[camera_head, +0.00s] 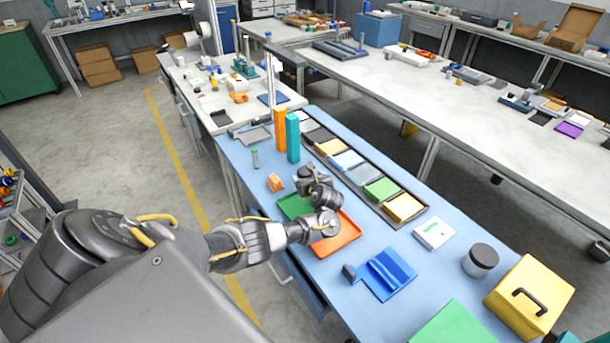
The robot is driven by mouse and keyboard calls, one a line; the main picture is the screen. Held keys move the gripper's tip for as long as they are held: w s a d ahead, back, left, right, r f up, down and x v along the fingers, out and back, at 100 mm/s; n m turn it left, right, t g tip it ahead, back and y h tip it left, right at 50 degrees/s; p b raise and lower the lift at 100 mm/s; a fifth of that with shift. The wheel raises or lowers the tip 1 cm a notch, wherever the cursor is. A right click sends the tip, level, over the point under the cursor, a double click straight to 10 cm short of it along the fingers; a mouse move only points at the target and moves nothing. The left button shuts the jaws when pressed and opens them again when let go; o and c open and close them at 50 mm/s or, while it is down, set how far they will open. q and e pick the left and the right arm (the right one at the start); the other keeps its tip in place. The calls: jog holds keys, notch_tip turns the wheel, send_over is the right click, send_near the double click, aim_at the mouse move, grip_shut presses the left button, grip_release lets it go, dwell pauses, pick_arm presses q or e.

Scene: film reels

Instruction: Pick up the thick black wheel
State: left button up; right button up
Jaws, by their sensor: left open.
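My left arm reaches in from the left over the blue-topped table. Its gripper (304,179) is open above the far edge of the green tray (293,206), in front of the row of coloured compartments. I cannot clearly make out a thick black wheel; the dark hand and wrist cover part of the trays, and small dark shapes there merge with the gripper. An orange tray (345,238) lies next to the green one, partly behind the wrist. My right gripper is not in view.
An orange post (280,128) and a teal post (293,138) stand behind the gripper. A small orange block (275,182) is to its left. A blue holder (387,273), a white device (434,232), a dark-lidded jar (481,262) and a yellow case (530,297) stand at right.

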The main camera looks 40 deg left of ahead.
aim_at(306, 172)
pick_arm(q)
jog(key=b+x, duration=0.1)
jog(key=x, duration=0.3)
jog(key=shift+w+f+b, duration=0.1)
jog(key=shift+w+b, duration=0.15)
jog(key=shift+b, duration=0.1)
jog(key=shift+w+a+f, duration=0.1)
jog(key=shift+w+a, duration=0.15)
jog(key=shift+a, duration=0.05)
jog(key=shift+s, duration=0.1)
jog(key=c, duration=1.1)
